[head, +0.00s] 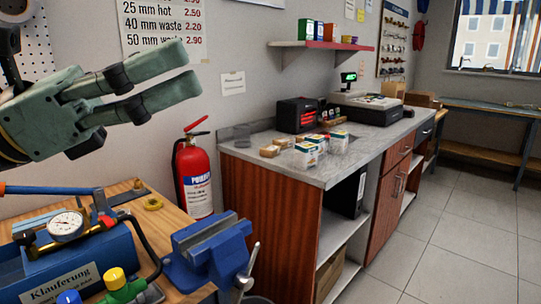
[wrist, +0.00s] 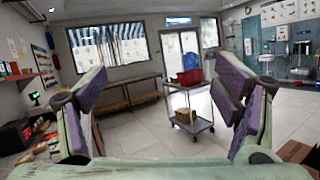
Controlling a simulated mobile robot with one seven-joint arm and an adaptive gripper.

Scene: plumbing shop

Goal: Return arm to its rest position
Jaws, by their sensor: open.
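My gripper (head: 165,82) is raised at the upper left of the head view, in front of the wall and above the wooden workbench. Its fingers point to the right. In the wrist view my gripper (wrist: 165,105) shows its two fingers spread wide apart with nothing between them. It is open and empty and touches nothing that I can see.
Below my gripper, the workbench (head: 178,222) carries a blue vise (head: 208,252) and a pressure gauge (head: 66,226). A red fire extinguisher (head: 194,172) stands behind it. A counter (head: 345,165) is to the right. The wrist view shows a cart (wrist: 190,127) on open floor.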

